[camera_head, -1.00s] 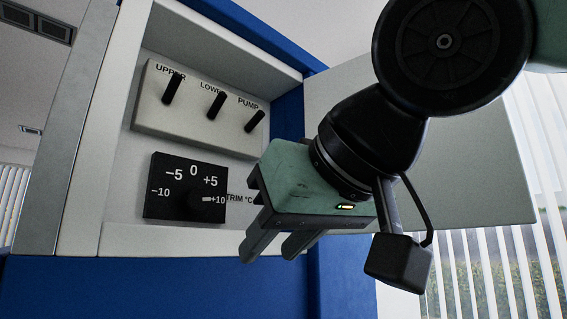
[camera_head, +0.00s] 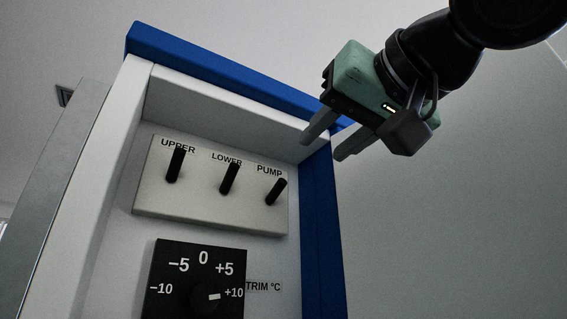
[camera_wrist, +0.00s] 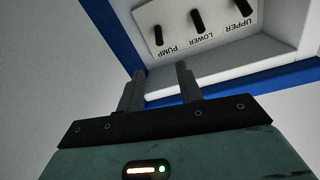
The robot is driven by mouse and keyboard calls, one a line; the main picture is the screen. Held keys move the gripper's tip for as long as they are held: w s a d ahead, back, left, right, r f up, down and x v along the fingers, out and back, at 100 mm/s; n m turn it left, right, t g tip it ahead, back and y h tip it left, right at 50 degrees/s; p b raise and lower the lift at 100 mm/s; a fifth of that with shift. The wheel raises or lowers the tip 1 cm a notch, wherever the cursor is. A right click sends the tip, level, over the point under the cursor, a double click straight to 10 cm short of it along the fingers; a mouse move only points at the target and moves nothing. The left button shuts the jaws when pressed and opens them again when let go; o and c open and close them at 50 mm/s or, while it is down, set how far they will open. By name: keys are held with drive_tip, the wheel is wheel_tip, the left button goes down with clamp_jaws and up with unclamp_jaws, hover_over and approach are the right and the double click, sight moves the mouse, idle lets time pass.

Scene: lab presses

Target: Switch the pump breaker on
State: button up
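The pump breaker (camera_head: 276,192) is a black toggle lever under the label PUMP, rightmost on a pale panel (camera_head: 210,205) inside an open cabinet. In the head view its lever leans up and to the right, as do the other two. It also shows in the wrist view (camera_wrist: 158,36), where the panel appears upside down. My gripper (camera_head: 322,148) is up and to the right of the pump lever, at the cabinet's blue right edge. Its two grey fingers are apart with nothing between them. In the wrist view the fingers (camera_wrist: 158,82) point toward the panel, apart from the levers.
The UPPER lever (camera_head: 176,165) and LOWER lever (camera_head: 229,179) stand left of the pump lever. A black trim dial (camera_head: 205,297) sits below, its pointer near +10. The cabinet's blue frame (camera_head: 318,235) borders the recess on the right. Free space lies right of the cabinet.

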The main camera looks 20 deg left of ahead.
sight(285, 178)
drive_tip(key=p+x, duration=0.5)
drive_tip(key=x, duration=0.7)
drive_tip(key=shift+s, duration=0.1)
drive_tip(key=shift+f+x, duration=0.2)
drive_tip(key=shift+x, duration=0.65)
drive_tip(key=shift+p, duration=0.35)
clamp_jaws()
